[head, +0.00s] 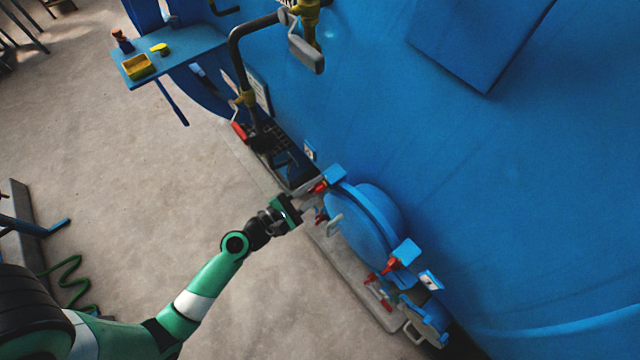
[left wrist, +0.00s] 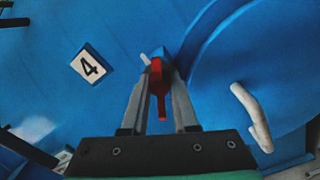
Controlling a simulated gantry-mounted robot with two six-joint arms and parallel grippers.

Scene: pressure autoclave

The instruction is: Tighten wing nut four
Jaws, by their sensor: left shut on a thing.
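Wing nut four is a red wing nut (left wrist: 157,88) in the middle of the left wrist view, beside a white plate marked 4 (left wrist: 91,67). It sits by a blue lug at the edge of the round blue door (head: 362,222). My left gripper (left wrist: 158,100) is shut on this nut, with one finger on each side of it. In the head view my left gripper (head: 308,208) reaches the upper left edge of the door, where red parts show by a blue lug (head: 333,176). My right gripper is in neither view.
A pale door handle (left wrist: 252,117) stands out just right of my left gripper. More red wing nuts (head: 390,266) sit lower on the door's rim. A bent black pipe (head: 236,60) and a blue shelf (head: 190,50) with a yellow bin (head: 138,66) are farther up. The floor at left is mostly clear.

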